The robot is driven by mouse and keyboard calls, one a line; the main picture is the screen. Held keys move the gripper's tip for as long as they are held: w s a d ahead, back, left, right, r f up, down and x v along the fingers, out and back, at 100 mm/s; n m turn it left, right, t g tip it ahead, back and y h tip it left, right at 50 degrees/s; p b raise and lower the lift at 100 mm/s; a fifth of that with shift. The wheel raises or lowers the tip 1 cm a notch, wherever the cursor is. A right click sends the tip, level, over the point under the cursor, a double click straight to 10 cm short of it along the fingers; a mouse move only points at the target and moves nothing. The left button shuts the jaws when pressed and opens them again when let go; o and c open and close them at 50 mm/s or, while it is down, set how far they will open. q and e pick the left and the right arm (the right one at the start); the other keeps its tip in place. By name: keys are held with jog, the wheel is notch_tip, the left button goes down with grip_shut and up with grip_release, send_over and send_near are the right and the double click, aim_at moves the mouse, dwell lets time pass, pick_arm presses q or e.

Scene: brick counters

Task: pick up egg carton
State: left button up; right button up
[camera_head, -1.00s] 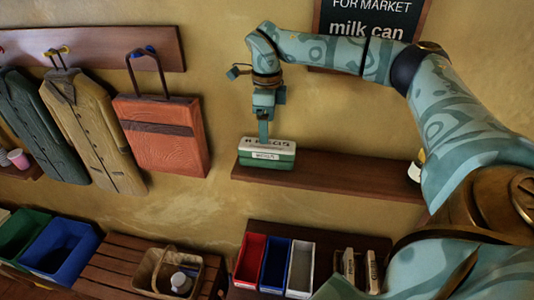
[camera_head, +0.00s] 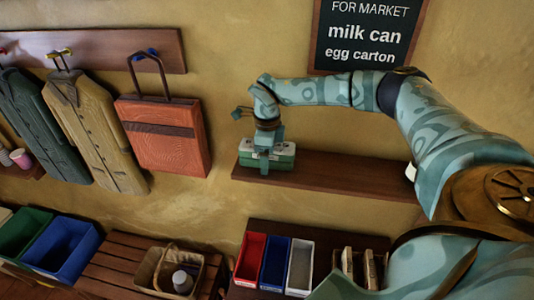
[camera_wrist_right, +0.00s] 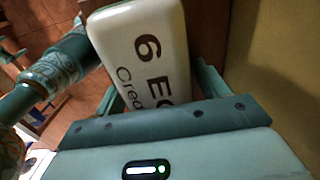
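The egg carton (camera_head: 285,158), white on top with a green lower part and dark lettering, sits on the left end of the wooden wall shelf (camera_head: 345,173). My right gripper (camera_head: 265,168) comes down over the carton's middle from above. In the right wrist view the carton (camera_wrist_right: 143,45) shows its "6 EG" lettering between the two teal fingers of my right gripper (camera_wrist_right: 158,92). The fingers stand apart, one on each side of it; contact is hard to make out. My left gripper is not in view.
A dark sign (camera_head: 367,35) hangs above the shelf. An orange suitcase (camera_head: 165,135) and coats (camera_head: 95,130) hang at left. Below stand red (camera_head: 250,260), blue and white bins, and a basket (camera_head: 150,272) with a white bottle. The shelf right of the carton is mostly bare.

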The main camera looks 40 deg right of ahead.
jog(key=c, duration=0.8)
jog(key=shift+o, duration=0.2)
